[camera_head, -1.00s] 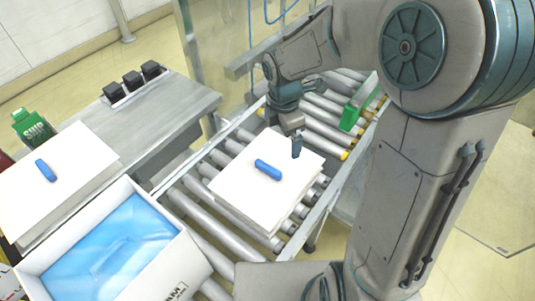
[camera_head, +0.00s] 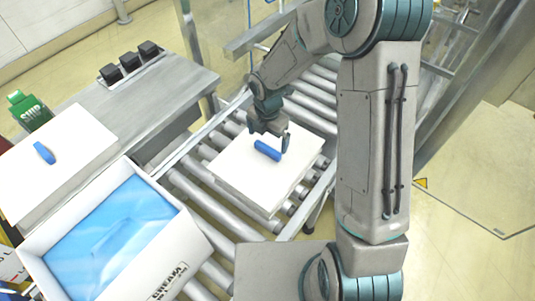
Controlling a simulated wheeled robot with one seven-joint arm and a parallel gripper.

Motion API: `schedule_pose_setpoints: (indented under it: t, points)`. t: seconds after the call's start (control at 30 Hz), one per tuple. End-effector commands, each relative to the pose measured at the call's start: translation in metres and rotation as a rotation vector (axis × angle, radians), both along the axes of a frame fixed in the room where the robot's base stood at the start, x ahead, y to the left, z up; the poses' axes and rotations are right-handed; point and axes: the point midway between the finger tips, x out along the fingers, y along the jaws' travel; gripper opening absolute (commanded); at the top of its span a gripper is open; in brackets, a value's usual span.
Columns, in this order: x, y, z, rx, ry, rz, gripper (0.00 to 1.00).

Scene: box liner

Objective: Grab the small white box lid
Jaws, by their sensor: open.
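A white box lid (camera_head: 240,172) with a blue handle (camera_head: 267,150) lies flat on the roller conveyor, in the middle of the view. It seems to be the top of a stack of flat white pieces. My gripper (camera_head: 268,143) is open, pointing down just above the blue handle, with its fingers close to it. Whether the fingers touch the handle cannot be told. A second, larger-looking white lid (camera_head: 75,150) with a blue handle (camera_head: 44,153) lies on a stack at the left.
An open white box (camera_head: 190,255) with a blue liner (camera_head: 115,235) stands at the lower left. A grey metal table (camera_head: 165,95) holds several black blocks (camera_head: 130,63). A green container (camera_head: 30,110) stands at the far left. Bare rollers (camera_head: 315,95) lie behind the lid.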

Motion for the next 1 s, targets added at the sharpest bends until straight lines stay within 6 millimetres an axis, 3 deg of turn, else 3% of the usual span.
schedule_pose_setpoints:
  t: [0.33,0.67,0.87,1.0]
  points:
    - [0.004,0.0,-0.042,0.0,0.003,-0.001,1.0]
    - [0.005,-0.001,-0.05,0.0,0.0,-0.002,1.0]
    - [0.005,-0.001,-0.05,0.0,0.0,-0.002,0.5]
    - [0.005,-0.001,-0.049,0.0,0.0,-0.002,0.5]
